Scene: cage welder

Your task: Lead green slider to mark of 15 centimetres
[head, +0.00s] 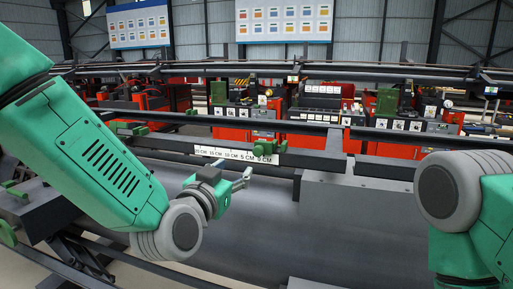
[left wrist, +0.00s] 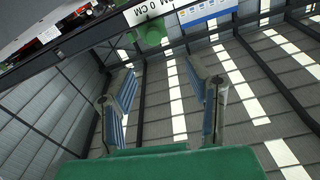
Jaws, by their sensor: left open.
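The green slider (head: 265,148) sits on the dark rail at the right end of a white scale strip (head: 222,154), by the 0 CM label. The 15 CM label lies to its left on the strip. My left gripper (head: 241,180) is open and empty, in front of and a little below the slider, apart from it. In the left wrist view the open fingers (left wrist: 162,68) show nothing between them at their tips; the green slider (left wrist: 151,36) is beyond them, beside the 0 CM label (left wrist: 148,11). My right gripper is out of view; only my right arm shows.
The long dark rail (head: 330,158) runs across the scene. A grey sloping panel (head: 270,215) lies below it. Another green part (head: 131,130) sits on the rail further left. Red and black machines (head: 240,125) stand behind.

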